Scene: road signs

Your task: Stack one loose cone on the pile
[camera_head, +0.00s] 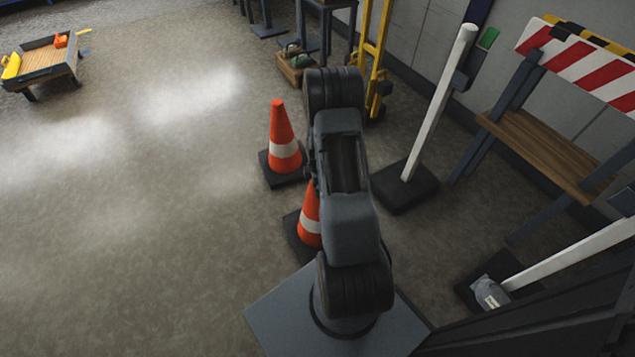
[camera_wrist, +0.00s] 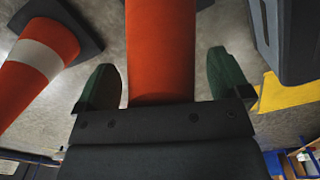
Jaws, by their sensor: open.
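Two orange cones with white bands and black bases stand on the floor in the head view. The farther cone (camera_head: 283,135) shows almost whole, left of my arm. The nearer cone (camera_head: 309,222) is partly hidden by my arm. In the wrist view my gripper (camera_wrist: 160,78) is open, its two dark green fingers on either side of an orange cone (camera_wrist: 160,40), with a gap showing at the left finger. I cannot tell which cone belongs to a pile. My gripper is hidden in the head view.
A white post (camera_head: 440,100) on a black base and a striped barrier (camera_head: 575,60) stand right. A yellow trolley (camera_head: 375,60) and a small crate (camera_head: 293,68) are behind. A low wooden cart (camera_head: 45,65) is far left. The left floor is clear.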

